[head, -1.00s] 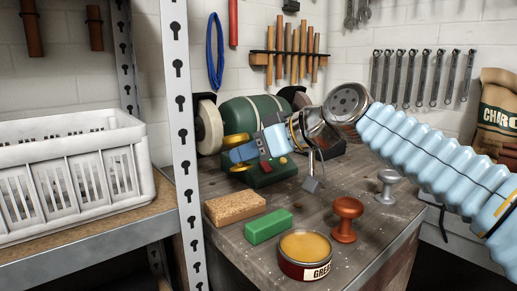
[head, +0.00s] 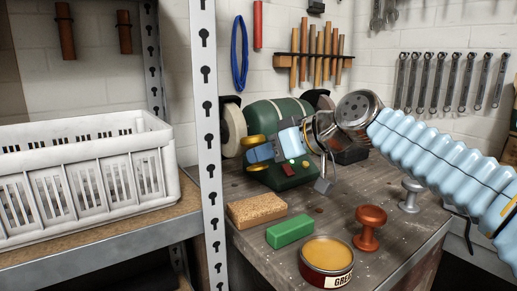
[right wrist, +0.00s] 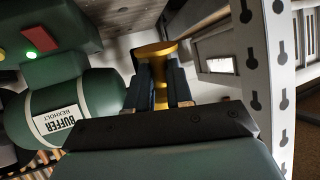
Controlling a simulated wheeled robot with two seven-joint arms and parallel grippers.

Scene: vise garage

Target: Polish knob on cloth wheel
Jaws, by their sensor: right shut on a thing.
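My right gripper (head: 262,153) is shut on a brass-coloured knob (head: 255,141). The knob also shows between the fingers in the right wrist view (right wrist: 152,54). A pale cloth wheel (head: 232,131) is on the left end of the green buffer (head: 270,113). The knob is close to the wheel's lower right in the head view; I cannot tell whether they touch. My left gripper is out of view.
On the bench are a cork block (head: 257,211), a green bar (head: 289,230), an open tin (head: 327,259), a red-brown knob (head: 370,228) and a grey knob (head: 411,194). A metal post (head: 208,120) stands left of the bench, beside a white crate (head: 90,180) on a shelf.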

